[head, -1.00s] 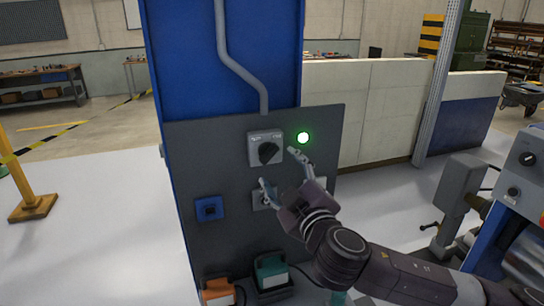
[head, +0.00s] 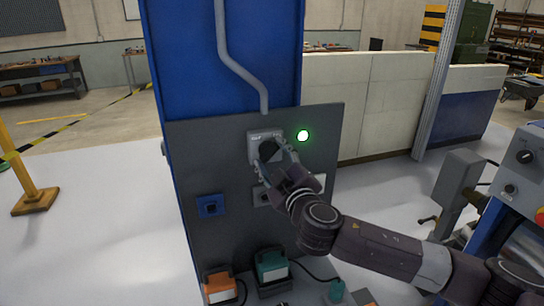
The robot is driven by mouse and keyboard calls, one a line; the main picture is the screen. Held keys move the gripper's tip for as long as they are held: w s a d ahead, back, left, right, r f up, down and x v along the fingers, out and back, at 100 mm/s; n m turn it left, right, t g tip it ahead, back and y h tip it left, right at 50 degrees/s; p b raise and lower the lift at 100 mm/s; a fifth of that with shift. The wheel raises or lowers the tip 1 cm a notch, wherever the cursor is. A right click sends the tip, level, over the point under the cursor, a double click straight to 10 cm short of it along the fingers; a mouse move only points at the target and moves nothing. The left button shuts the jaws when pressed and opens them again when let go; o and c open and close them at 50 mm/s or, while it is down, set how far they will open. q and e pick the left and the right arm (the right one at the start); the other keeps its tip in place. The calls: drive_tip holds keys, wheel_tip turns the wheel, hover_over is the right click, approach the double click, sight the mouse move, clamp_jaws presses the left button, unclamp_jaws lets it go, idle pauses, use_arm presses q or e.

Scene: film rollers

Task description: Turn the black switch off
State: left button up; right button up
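The black switch (head: 266,148) is a dark rotary knob on a light grey box (head: 254,137), mounted on the dark grey panel of a blue column. A round green light (head: 303,136) glows to the right of the box. My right gripper (head: 269,157) is at the knob, with one finger on its left side and one on its right. The fingers are apart and partly cover the knob's lower part. I cannot tell whether they touch it. My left gripper is not in view.
A blue socket (head: 210,206) is on the panel at lower left. An orange plug (head: 218,287) and a green plug (head: 272,268) are near the floor below. A grey machine (head: 458,190) stands at the right.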

drive_tip(key=c, duration=0.7)
